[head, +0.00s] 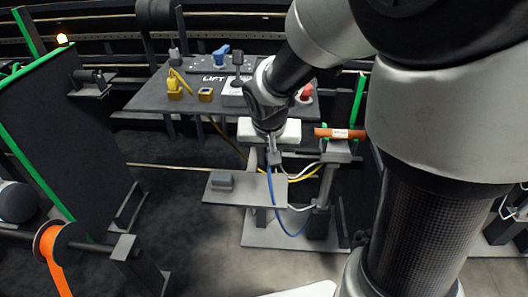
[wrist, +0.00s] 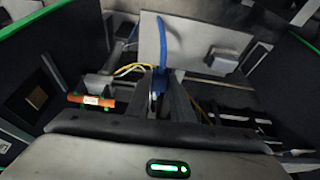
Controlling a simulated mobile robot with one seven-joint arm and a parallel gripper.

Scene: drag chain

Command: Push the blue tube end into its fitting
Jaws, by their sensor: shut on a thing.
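My gripper (head: 273,157) is shut on the blue tube (head: 271,186), close to the inner edge of a grey plate (head: 255,195). The tube hangs below the gripper and curves down in a loop past the plate's edge. In the wrist view the blue tube (wrist: 162,42) runs up from between the fingers (wrist: 160,84) and crosses the pale plate (wrist: 185,40). The tube end is hidden between the fingers. I cannot make out the fitting in either view.
A small grey block (head: 221,181) sits on the plate. Yellow (head: 303,178) and white cables run close to the gripper. An orange cylinder with a white label (head: 340,133) lies to the right. A dark table (head: 150,98) with yellow and blue parts stands behind.

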